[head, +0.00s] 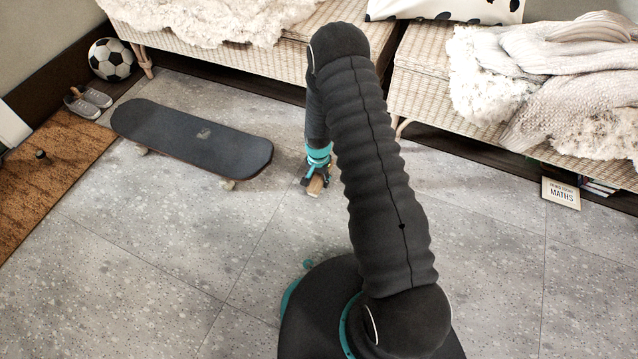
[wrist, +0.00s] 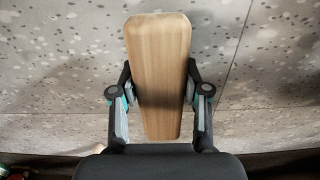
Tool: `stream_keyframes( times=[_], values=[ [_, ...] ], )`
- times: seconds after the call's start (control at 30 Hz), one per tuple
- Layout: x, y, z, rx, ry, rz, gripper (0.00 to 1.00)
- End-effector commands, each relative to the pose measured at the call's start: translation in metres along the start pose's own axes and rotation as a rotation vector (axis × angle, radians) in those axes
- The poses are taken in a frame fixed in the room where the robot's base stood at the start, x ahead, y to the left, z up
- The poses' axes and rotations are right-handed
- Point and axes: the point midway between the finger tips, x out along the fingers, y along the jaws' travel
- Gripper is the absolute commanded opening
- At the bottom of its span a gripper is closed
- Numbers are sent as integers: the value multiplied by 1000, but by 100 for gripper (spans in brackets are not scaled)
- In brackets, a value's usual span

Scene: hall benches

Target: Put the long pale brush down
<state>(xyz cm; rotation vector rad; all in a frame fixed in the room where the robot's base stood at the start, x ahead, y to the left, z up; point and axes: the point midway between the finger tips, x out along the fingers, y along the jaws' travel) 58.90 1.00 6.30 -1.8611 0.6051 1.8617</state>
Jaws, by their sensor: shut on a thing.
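The long pale brush (wrist: 158,60) shows in the wrist view as a long piece of pale wood, wider at the top end and narrower toward my gripper. My gripper (wrist: 160,92) is shut on it, with one finger at each side of the wood. In the head view my gripper (head: 316,177) points down near the floor, in front of the bench, and a bit of the brush (head: 315,187) shows at its tip. Bristles are not visible. I cannot tell whether the brush touches the floor.
A dark skateboard (head: 192,138) lies on the floor left of my gripper. Wicker benches (head: 250,60) with fleeces stand behind. A football (head: 112,60), shoes (head: 88,102) and a brown mat (head: 45,180) are at far left. A maths book (head: 561,193) is at right. The grey tiled floor (head: 170,250) in front is clear.

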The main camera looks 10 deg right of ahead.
Motion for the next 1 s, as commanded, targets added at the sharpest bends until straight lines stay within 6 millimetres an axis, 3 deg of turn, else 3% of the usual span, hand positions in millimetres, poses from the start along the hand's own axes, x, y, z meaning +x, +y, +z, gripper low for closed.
stream_keyframes(
  times=[0.17, 0.53, 0.57, 0.67, 1.0],
  values=[
    [24, 0, 0, 0, -1, 1, 2],
    [29, 0, 0, 0, 0, 0, 2],
    [28, 0, 0, 0, 0, 0, 49],
    [27, 0, 0, 0, 0, 0, 71],
    [25, 0, 0, 0, 0, 0, 71]
  ],
)
